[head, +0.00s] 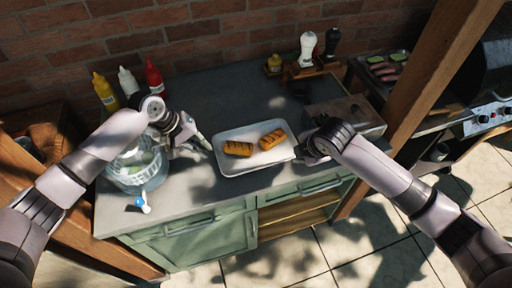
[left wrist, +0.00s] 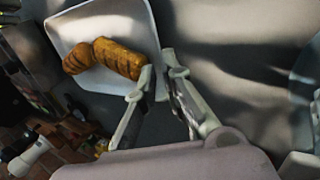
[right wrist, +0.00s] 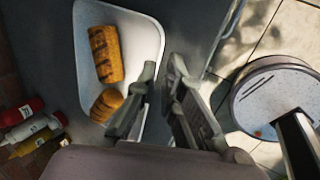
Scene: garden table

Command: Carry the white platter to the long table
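The white platter (head: 228,165) lies flat on the grey counter top and carries two browned, grill-marked loaf-like pieces (head: 238,148). My left gripper (head: 203,146) is at the platter's left end, fingers apart; in the left wrist view its fingertips (left wrist: 161,72) stand on either side of the rim. My right gripper (head: 302,156) is at the right end, partly hidden by its own wrist. In the right wrist view its fingertips (right wrist: 161,68) show a gap with the rim close by. I cannot tell whether either touches the rim. The long table is not identifiable here.
A glass bowl (head: 135,172) stands left of the platter, beside a small blue-and-white item (head: 142,204). Sauce bottles (head: 128,85) stand along the brick wall. A box (head: 345,115) and wooden post (head: 420,95) are on the right. A round-topped object (right wrist: 277,95) stands beyond the counter.

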